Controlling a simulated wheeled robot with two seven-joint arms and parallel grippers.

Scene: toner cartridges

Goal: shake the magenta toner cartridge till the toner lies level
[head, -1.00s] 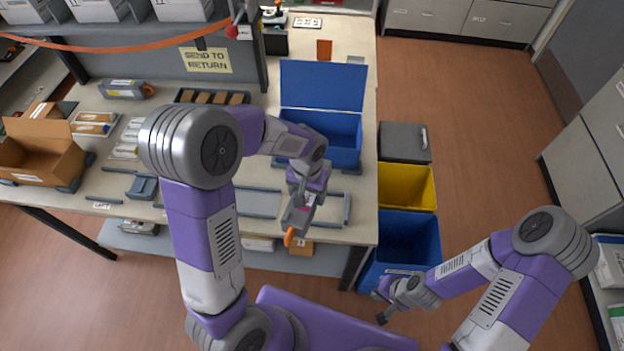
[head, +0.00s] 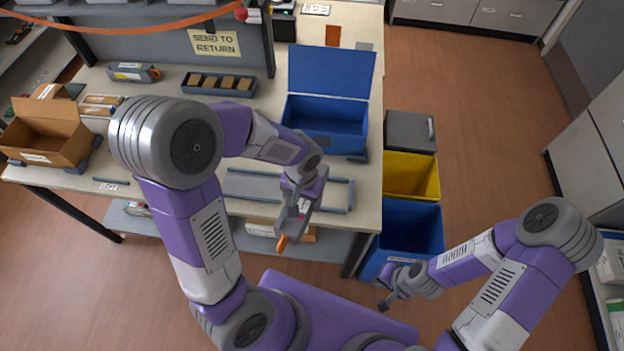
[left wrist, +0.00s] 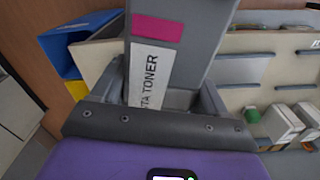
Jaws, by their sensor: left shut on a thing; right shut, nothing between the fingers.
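The magenta toner cartridge (head: 293,224) is a grey block with an orange end piece, held in the air just in front of the bench's front edge, tilted with the orange end low. My left gripper (head: 301,203) is shut on it. In the left wrist view the cartridge (left wrist: 180,35) fills the top middle, with a magenta patch and a white label whose visible part reads "TA TONER". The toner inside does not show. My right gripper (head: 384,303) is shut and empty, low in front of the blue floor bin.
A lidded blue box (head: 326,119) stands on the bench (head: 361,222), near a grey rail frame (head: 344,194). A cardboard box (head: 47,143) is at left; another grey cartridge (head: 133,73) lies behind. Yellow (head: 411,176) and blue (head: 412,232) bins stand right. Floor beyond is clear.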

